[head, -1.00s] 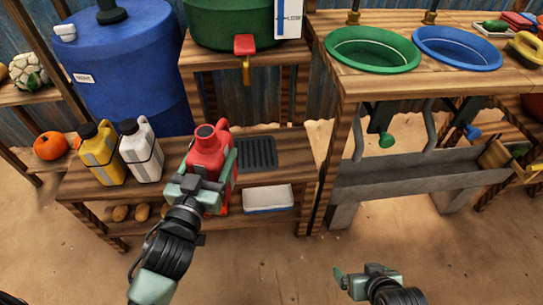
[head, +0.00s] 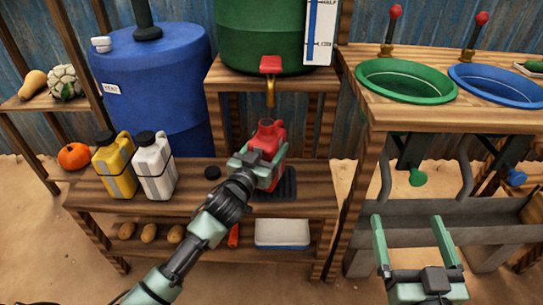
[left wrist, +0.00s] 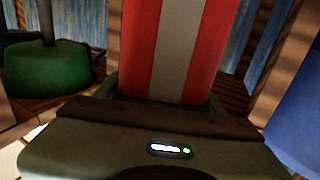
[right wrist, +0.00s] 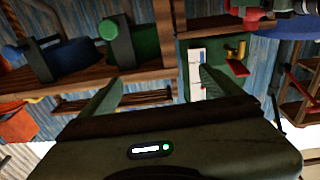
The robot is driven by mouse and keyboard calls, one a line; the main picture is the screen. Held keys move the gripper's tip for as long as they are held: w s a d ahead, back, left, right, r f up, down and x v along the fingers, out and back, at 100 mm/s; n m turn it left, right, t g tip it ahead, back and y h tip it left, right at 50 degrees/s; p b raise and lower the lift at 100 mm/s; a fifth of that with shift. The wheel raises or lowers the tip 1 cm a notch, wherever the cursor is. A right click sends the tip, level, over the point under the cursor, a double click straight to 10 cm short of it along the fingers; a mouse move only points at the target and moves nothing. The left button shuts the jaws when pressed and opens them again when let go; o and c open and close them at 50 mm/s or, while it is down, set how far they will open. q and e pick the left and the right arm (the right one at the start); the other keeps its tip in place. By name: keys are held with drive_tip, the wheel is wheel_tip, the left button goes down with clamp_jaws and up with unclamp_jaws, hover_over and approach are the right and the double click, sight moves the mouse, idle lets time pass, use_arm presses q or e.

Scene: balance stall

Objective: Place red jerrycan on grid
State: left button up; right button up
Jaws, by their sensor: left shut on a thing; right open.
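The red jerrycan (head: 269,136), its neck uncapped, is upright at the dark grid (head: 290,184) under the brass tap. My left gripper (head: 256,163) is shut on it from the front. In the left wrist view the jerrycan (left wrist: 200,50) fills the space between the fingers, red with a pale stripe. My right gripper (head: 411,232) is open and empty in front of the basin stand; its spread fingers also show in the right wrist view (right wrist: 158,92).
Yellow (head: 115,168) and white (head: 154,169) jerrycans stand left on the bench, with a black cap (head: 212,172) right of them. The green tank's tap (head: 271,92) hangs just above the red jerrycan. A white-and-blue tray (head: 282,235) lies on the lower shelf.

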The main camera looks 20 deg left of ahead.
use_arm(q)
drive_tip(key=w+f+b, duration=0.2)
drive_tip(key=f, duration=0.1)
drive_tip(key=shift+w+d+f, duration=0.2)
use_arm(e)
drive_tip(key=s+r+t+y, duration=0.1)
drive_tip(key=s+r+t, duration=0.1)
drive_tip(key=r, duration=0.3)
drive_tip(key=s+r+t+y, duration=0.1)
drive_tip(key=s+r+t, duration=0.1)
drive_tip(key=r+t, duration=0.3)
drive_tip(key=shift+s+r, duration=0.25)
drive_tip(key=shift+r, duration=0.1)
use_arm(q)
drive_tip(key=shift+f, duration=0.1)
use_arm(e)
drive_tip(key=shift+a, duration=0.1)
use_arm(q)
drive_tip(key=o, duration=1.5)
drive_tip(key=shift+o, duration=0.2)
use_arm(e)
drive_tip(key=shift+s+r, duration=0.1)
drive_tip(key=shift+r, duration=0.05)
